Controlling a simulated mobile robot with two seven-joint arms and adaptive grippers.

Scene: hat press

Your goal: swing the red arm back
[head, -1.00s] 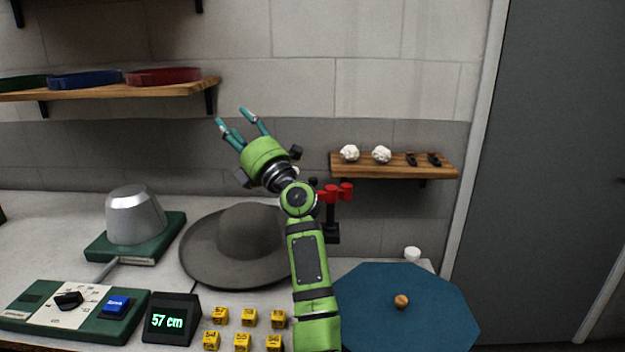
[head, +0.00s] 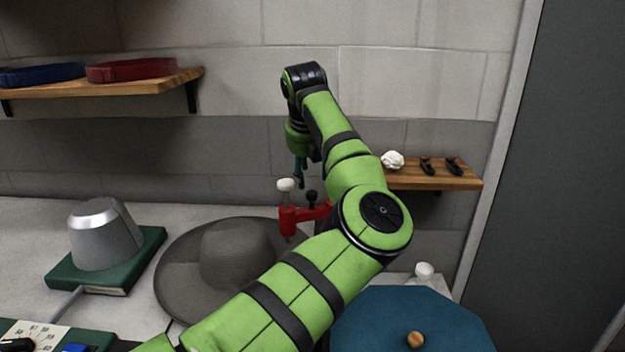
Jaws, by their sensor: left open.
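The red arm (head: 300,216) reaches out to the left above the right part of the grey felt hat (head: 230,255). A white knob (head: 286,185) and a smaller black knob (head: 311,197) stand on it. Its right end and its post are hidden behind my green arm. My left gripper (head: 300,174) points down with teal fingers, just above and right of the white knob in the picture. I cannot tell whether it touches. It is open, and its fingers overlap from this side. My right gripper is out of view.
A silver hat block on a green base (head: 105,235) stands at left. A blue octagonal table (head: 450,310) with a wooden knob is at front right. A wooden shelf (head: 405,182) holds a white ball and small dark items. Belts lie on the upper left shelf (head: 160,80).

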